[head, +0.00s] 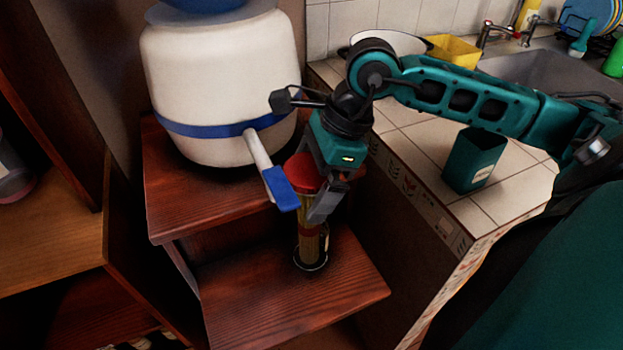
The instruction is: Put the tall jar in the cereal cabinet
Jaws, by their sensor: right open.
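The tall jar (312,240) stands upright on the lower dark wood shelf. It has a red lid (301,172) and a yellowish body. My right gripper (318,196) points down at the top of the jar and is open, with a finger beside the lid. Part of the jar's upper body is hidden behind the gripper. I cannot tell whether the fingers touch it. An open wooden cabinet (50,240) is at the left; I cannot tell whether it is the cereal cabinet. My left gripper is not in view.
A large white water dispenser (215,85) with a blue-handled tap (280,188) stands on the upper step (190,205), close to my right gripper. The tiled counter (415,140) at the right holds a green container (473,160), a pot and a yellow box (453,50). The lower shelf (250,300) has free room.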

